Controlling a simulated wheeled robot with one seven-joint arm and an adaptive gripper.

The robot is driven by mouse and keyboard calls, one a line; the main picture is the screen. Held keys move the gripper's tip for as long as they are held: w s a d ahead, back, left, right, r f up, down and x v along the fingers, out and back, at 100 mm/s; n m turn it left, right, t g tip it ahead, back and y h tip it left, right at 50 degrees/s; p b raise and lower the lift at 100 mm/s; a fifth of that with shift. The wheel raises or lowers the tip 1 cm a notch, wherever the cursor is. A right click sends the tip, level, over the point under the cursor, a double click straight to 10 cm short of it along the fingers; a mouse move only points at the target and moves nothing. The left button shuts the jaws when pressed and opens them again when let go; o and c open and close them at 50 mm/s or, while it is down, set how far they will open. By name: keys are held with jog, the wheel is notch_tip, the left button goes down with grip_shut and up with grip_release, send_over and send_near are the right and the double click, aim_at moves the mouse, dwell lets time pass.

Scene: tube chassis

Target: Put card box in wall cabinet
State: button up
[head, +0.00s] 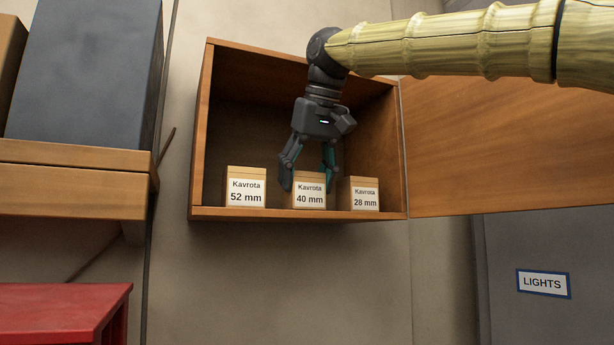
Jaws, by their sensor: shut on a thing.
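The wooden wall cabinet (199,140) is open, with its door (500,145) swung out to the right. Three small card boxes stand in a row on its floor. The left box (245,190) is labelled Kavrota 52 mm, the middle box (310,194) Kavrota 40 mm, and the right box (362,194) Kavrota 28 mm. My gripper (309,180) points down inside the cabinet, with its fingers on both sides of the 40 mm box, shut on it. The box is upright at the cabinet floor; I cannot tell if its base touches.
A wooden shelf (70,190) on the left holds a dark grey box (85,75). A red surface (60,310) is at the lower left. A grey panel with a LIGHTS label (543,283) is at the lower right. The neighbouring boxes leave narrow gaps beside my fingers.

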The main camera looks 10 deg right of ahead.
jog(key=shift+f, duration=0.15)
jog(key=o, duration=1.2)
jog(key=shift+w, duration=0.1)
jog(key=shift+o, duration=0.2)
jog(key=shift+r, duration=0.2)
jog(key=b+v, duration=0.2)
jog(key=v, duration=1)
